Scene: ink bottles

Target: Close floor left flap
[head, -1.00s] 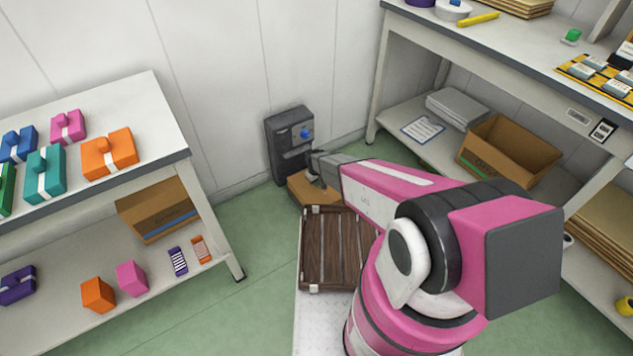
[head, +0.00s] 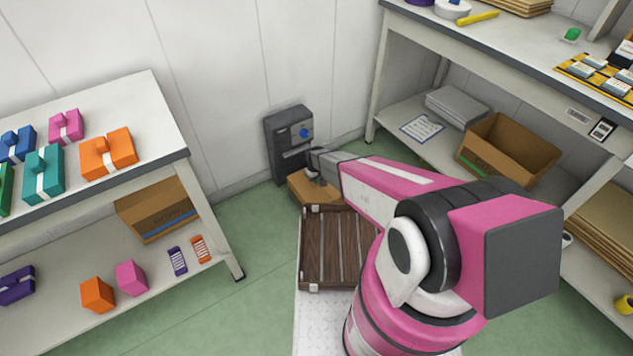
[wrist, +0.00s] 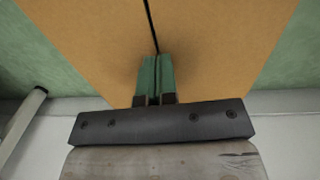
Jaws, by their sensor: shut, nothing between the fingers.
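A brown cardboard box (head: 303,191) stands on the green floor at the foot of the wall, partly hidden by my arm. In the wrist view its top fills most of the picture, with one flap (wrist: 85,45) on the left and another (wrist: 220,45) on the right. Both look folded down roughly flat, with a thin dark gap between them. My gripper (wrist: 156,62) is shut and empty, its green fingers together over the seam. I cannot tell whether the fingertips touch the cardboard. In the head view the gripper is small and mostly hidden at the box.
A dark grey cabinet (head: 289,148) with a blue knob stands behind the box. A brown slatted crate (head: 327,255) lies in front of it. A white shelf table (head: 150,105) is at the left and a workbench (head: 425,28) at the right. Green floor (head: 255,215) is clear left of the box.

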